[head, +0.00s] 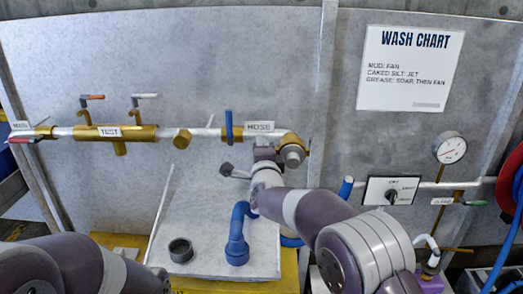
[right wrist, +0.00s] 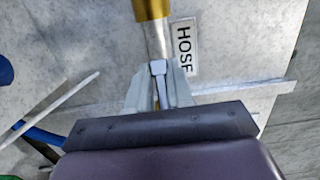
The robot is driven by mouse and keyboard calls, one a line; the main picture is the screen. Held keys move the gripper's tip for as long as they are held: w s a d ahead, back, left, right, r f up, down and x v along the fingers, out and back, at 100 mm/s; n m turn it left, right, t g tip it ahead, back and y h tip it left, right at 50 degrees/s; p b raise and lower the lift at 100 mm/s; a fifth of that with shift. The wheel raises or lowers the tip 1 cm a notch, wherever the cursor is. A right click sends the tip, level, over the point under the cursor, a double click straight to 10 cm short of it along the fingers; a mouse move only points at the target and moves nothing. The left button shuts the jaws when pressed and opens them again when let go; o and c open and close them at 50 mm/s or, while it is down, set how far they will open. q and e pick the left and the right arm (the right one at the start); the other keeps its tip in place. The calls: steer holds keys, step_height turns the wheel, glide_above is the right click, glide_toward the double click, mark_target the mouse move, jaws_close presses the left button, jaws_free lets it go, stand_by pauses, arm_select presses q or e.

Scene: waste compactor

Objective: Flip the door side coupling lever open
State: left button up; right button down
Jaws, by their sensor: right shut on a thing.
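A brass pipe fitting (head: 290,140) with a grey coupling end (head: 292,156) sits at the right end of the wall pipe, by the HOSE label (head: 260,127). My right gripper (head: 264,153) is up at this fitting, just below the label. In the right wrist view its two fingers (right wrist: 158,88) are closed around a small light-grey lever (right wrist: 158,68), which lies against the silver coupling (right wrist: 158,40) under a brass collar (right wrist: 150,9). The fingers hide most of the lever. My left arm shows at lower left, but its gripper is out of view.
A blue hose elbow (head: 237,248) and a dark ring (head: 180,250) stand on the grey board below. A blue valve handle (head: 228,126) is close left of the fitting. A switch panel (head: 390,191) and pressure gauge (head: 449,147) are to the right.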

steer(key=c, duration=1)
jaws_free()
arm_select(q)
steer(key=shift+f, duration=0.1)
arm_select(e)
steer(key=shift+s, duration=0.1)
arm_select(q)
step_height(320, 180, down, 3)
steer(key=b, duration=0.3)
arm_select(e)
steer(key=s+d, duration=0.1)
steer(key=s, duration=1.1)
steer(key=shift+s+d, duration=0.15)
steer(key=shift+s, duration=0.1)
arm_select(q)
steer(key=shift+o, duration=0.4)
